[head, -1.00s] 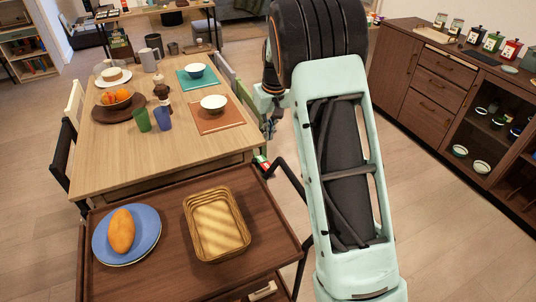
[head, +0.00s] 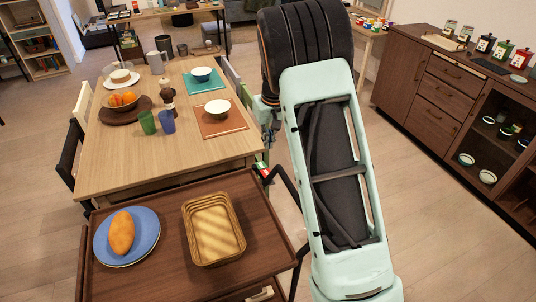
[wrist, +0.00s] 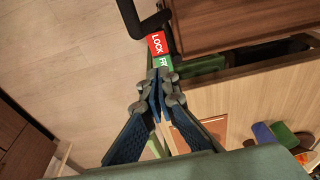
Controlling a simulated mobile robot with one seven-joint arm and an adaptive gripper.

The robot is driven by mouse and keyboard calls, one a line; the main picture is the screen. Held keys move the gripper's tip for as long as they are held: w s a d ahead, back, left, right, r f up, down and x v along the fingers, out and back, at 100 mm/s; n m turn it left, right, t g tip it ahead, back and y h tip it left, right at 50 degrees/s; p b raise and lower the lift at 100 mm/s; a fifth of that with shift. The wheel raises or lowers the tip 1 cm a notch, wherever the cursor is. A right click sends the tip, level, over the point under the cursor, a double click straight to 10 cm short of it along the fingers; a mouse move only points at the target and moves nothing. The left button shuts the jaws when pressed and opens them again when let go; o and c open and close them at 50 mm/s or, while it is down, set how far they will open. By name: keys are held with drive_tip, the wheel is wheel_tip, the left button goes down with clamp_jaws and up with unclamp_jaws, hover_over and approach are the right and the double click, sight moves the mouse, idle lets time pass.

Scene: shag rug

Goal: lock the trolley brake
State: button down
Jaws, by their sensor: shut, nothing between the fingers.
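The trolley (head: 168,255) is a dark brown tray cart in front of the dining table in the head view. A black bent bar (head: 284,184) rises at its right side. A small red and green label (head: 264,172) sits beside the bar. In the wrist view the label has a red part reading LOCK (wrist: 157,43) and a green part (wrist: 164,62), partly covered, reading "FR". The black bar (wrist: 143,22) runs beside it. My gripper (wrist: 158,82) is shut and empty, its tips just below the green part; I cannot tell whether they touch.
The wooden dining table (head: 110,170) with bowls, cups and fruit stands close behind the trolley. On the trolley are a blue plate (head: 150,223) with a bread-like item and a wicker basket (head: 191,236). A brown cabinet (head: 400,85) stands right; floor between is clear.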

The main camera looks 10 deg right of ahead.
sight(267, 174)
drive_tip(key=f, duration=0.4)
drive_tip(key=f+p, duration=0.1)
drive_tip(key=f, duration=0.2)
drive_tip(key=w+f, duration=0.1)
drive_tip(key=f, duration=0.3)
drive_tip(key=shift+f+p, duration=0.3)
drive_tip(key=shift+f, duration=0.05)
drive_tip(key=shift+s+f, duration=0.15)
drive_tip(key=shift+f, duration=0.35)
drive_tip(key=shift+f, duration=0.1)
drive_tip(key=shift+s+f+b, duration=0.3)
drive_tip(key=shift+s+b, duration=0.05)
drive_tip(key=shift+b, duration=0.55)
drive_tip(key=shift+r, duration=0.2)
drive_tip(key=shift+r+p, duration=0.4)
drive_tip(key=shift+r, duration=0.35)
